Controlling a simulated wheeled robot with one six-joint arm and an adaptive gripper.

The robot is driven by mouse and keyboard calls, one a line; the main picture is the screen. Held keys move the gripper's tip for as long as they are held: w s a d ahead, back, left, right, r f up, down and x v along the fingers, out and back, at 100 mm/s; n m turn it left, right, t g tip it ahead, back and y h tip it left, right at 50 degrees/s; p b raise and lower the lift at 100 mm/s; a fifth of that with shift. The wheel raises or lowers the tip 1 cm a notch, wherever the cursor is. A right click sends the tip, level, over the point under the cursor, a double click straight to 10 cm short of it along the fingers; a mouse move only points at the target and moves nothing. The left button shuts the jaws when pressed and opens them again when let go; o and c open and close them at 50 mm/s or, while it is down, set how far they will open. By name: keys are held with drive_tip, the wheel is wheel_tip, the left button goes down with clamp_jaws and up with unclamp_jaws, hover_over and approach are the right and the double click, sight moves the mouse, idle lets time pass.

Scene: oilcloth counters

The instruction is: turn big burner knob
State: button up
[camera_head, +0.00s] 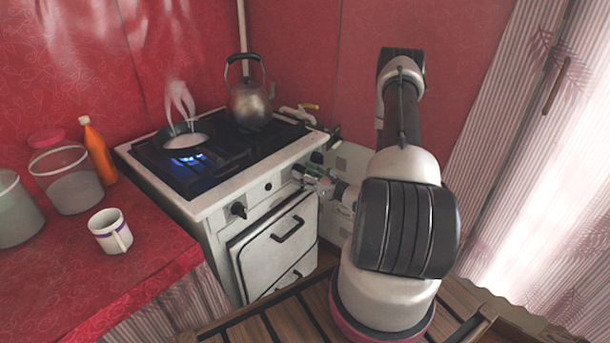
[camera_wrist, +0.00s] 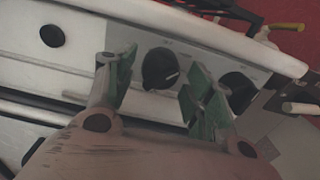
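The white stove has black knobs along its front panel. In the head view, one knob (camera_head: 238,210) is at the panel's left end, with a small round black button (camera_head: 268,186) to its right. My gripper (camera_head: 312,180) is at the panel's right end and hides the knobs there. In the wrist view, my gripper (camera_wrist: 160,84) is open, with green fingertips apart on either side of a black knob (camera_wrist: 159,68). I cannot tell whether they touch it. Another black knob (camera_wrist: 238,88) is partly hidden behind the right finger. Which knob is the big burner's is not visible.
A frying pan (camera_head: 182,134) steams over a lit blue flame (camera_head: 188,158). A kettle (camera_head: 249,104) stands at the back of the stove. The left counter (camera_head: 60,270) holds a mug (camera_head: 109,232), jars and an orange bottle (camera_head: 99,155). An oven handle (camera_head: 287,230) projects below the panel.

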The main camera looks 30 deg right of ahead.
drive_tip(key=c, duration=0.7)
drive_tip(key=shift+c, duration=0.2)
drive_tip(key=shift+m, duration=0.3)
drive_tip(key=shift+a+m, duration=0.1)
drive_tip(key=shift+m, duration=8.5)
drive_tip(key=o, duration=1)
drive_tip(key=shift+r, duration=0.1)
